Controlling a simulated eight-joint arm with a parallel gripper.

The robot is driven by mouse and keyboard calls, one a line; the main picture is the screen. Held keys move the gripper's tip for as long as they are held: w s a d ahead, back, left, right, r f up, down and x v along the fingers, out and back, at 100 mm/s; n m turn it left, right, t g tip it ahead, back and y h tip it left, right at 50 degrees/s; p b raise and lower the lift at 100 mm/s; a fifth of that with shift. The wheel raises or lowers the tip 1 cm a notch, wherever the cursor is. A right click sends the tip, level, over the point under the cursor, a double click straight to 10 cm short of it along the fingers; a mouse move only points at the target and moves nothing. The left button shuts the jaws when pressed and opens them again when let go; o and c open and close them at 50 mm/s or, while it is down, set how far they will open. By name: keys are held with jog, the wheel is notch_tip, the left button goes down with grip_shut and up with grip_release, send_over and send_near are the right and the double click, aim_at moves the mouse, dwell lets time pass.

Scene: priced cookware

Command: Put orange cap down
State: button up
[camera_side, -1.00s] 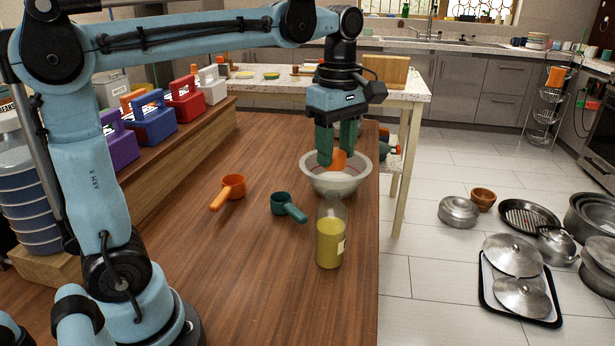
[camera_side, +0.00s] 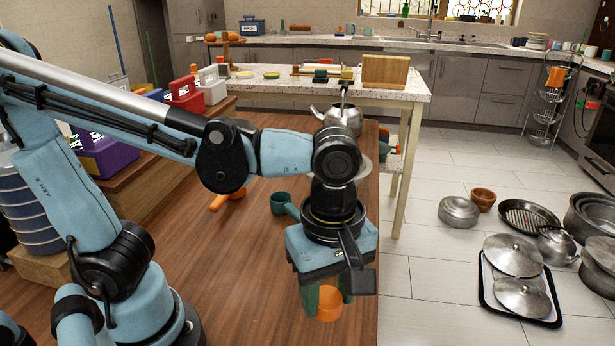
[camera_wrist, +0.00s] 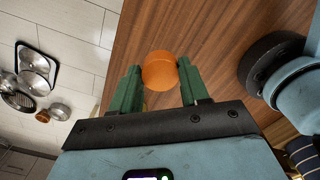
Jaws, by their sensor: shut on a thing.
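My gripper (camera_side: 327,301) is low over the front right of the wooden table (camera_side: 225,290), pointing down. Its green fingers are shut on the orange cap (camera_side: 329,304), a short round piece. In the wrist view the cap (camera_wrist: 160,70) sits between the fingertips, above wood grain near the table's edge. I cannot tell whether the cap touches the table.
A teal measuring cup (camera_side: 280,204) stands behind my gripper. An orange cup's handle (camera_side: 220,202) shows left of it, mostly hidden by my arm. A pale bowl (camera_side: 366,167) shows partly behind my wrist. The table's right edge is close.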

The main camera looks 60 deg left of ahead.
jog(key=shift+s+d+f, duration=0.3)
jog(key=shift+s+f, duration=0.3)
jog(key=shift+s, duration=0.3)
jog(key=w+a+f, duration=0.3)
jog(key=w+a, duration=0.1)
jog(key=w+a+f, duration=0.4)
jog(key=shift+w, duration=0.1)
jog(key=shift+d+f, duration=0.1)
jog(key=shift+f, duration=1.9)
jog(key=shift+f, duration=0.1)
jog(key=o, duration=1)
